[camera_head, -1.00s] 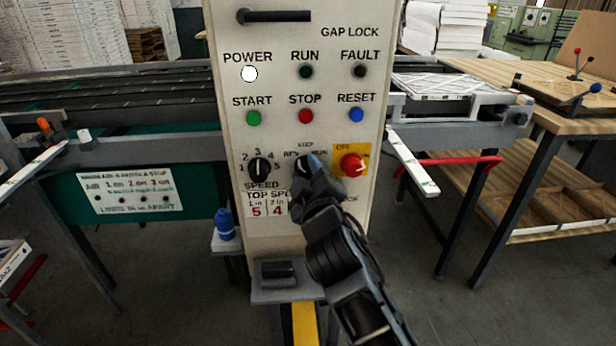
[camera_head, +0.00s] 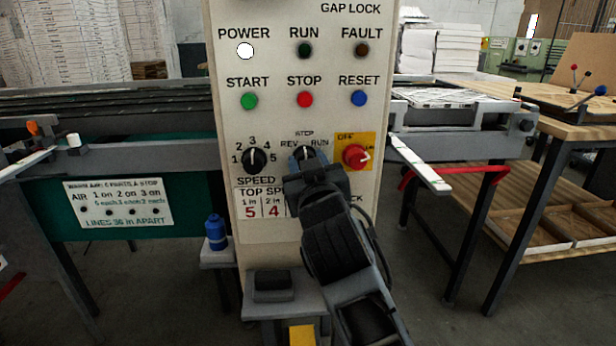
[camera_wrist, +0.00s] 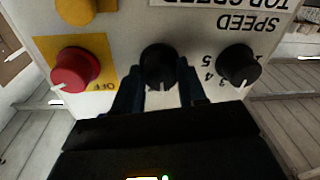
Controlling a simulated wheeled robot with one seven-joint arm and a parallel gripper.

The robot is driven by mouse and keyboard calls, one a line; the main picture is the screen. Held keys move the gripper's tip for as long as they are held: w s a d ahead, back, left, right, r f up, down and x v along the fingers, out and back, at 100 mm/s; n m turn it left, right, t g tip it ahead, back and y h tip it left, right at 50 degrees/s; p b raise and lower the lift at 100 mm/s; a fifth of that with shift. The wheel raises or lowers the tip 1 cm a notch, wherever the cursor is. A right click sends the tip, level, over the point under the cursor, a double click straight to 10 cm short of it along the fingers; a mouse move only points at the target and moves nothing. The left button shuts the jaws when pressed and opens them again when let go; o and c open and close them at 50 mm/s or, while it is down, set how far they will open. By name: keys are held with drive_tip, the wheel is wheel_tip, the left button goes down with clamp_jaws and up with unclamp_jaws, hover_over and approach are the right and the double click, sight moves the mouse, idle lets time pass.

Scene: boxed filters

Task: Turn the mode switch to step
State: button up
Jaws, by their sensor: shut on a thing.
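The mode switch (camera_head: 307,152) is a black knob on the cream control panel (camera_head: 228,205), below the red STOP button, with REV, STEP and RUN printed around it. My gripper (camera_head: 306,161) covers its lower part in the head view. In the wrist view, which is upside down, my gripper (camera_wrist: 160,70) has one finger on each side of the mode switch (camera_wrist: 159,62) and is shut on it. The white pointer faces down in that view, which is up on the panel, towards the STEP label (camera_head: 304,133).
The black speed knob (camera_head: 254,159) is left of the mode switch. The red OFF/ON knob (camera_head: 355,156) on its yellow plate is close on the right. START (camera_head: 249,100), STOP (camera_head: 305,99) and RESET (camera_head: 358,98) buttons are above. The POWER lamp (camera_head: 245,50) is white.

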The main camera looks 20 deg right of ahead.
drive_tip(key=shift+w+a+r+m, duration=0.1)
drive_tip(key=shift+m, duration=0.2)
drive_tip(key=o, duration=1)
drive_tip(key=shift+o, duration=0.2)
drive_tip(key=b+v, duration=0.1)
drive_tip(key=v, duration=0.6)
drive_tip(key=shift+s, duration=0.35)
